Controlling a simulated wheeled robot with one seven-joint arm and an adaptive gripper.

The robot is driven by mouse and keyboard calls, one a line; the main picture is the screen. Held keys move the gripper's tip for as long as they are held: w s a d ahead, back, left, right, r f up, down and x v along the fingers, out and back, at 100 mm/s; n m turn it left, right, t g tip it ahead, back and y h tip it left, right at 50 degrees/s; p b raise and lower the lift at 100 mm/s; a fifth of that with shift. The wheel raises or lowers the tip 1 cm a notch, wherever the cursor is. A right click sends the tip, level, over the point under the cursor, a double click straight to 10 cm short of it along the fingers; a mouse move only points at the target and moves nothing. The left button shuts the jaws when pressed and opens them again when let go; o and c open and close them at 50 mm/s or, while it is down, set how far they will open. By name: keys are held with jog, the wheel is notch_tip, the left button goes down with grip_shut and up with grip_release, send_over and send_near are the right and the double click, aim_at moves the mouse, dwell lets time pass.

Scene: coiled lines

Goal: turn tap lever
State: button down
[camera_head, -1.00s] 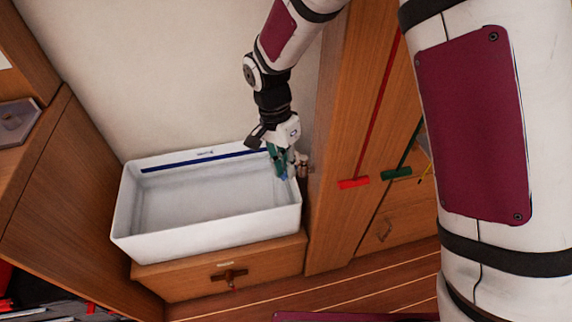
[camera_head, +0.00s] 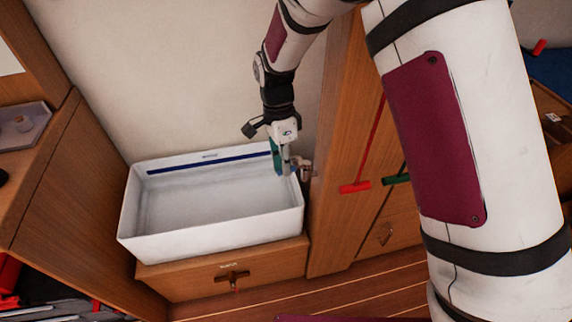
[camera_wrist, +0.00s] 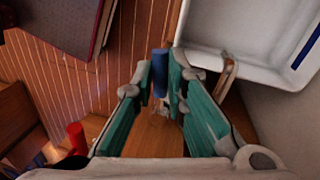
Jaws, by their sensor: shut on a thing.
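My gripper (camera_head: 283,170) points down at the right rim of the white basin, beside the metal tap (camera_head: 304,167). In the wrist view, the teal fingers of my gripper (camera_wrist: 161,88) are closed on an upright blue tap lever (camera_wrist: 160,70), which stands between the fingertips. A brownish metal tap part (camera_wrist: 227,76) reaches over the basin rim just right of the fingers. The lever's lower end and its joint with the tap are partly hidden by the fingers. The white basin (camera_head: 128,215) looks empty, with a blue stripe inside its back wall.
A wooden cabinet with a drawer (camera_head: 205,285) bears the basin. A wooden panel (camera_head: 330,220) stands close on the right, with a red T-shaped handle (camera_head: 355,187) and a green one (camera_head: 396,179) beside it. A plain wall is behind. The space above the basin is clear.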

jog(key=shift+w+a+m+p, duration=0.15)
jog(key=shift+w+m+p, duration=0.3)
jog(key=shift+m, duration=0.55)
jog(key=shift+w, duration=0.15)
jog(key=c, duration=1.6)
grip_release()
jog(key=shift+r, duration=0.15)
notch_tip(320, 180, up, 12)
jog(key=w, duration=0.2)
jog(key=shift+a+f, duration=0.2)
jog(key=shift+a, duration=0.1)
jog(key=shift+w, duration=0.1)
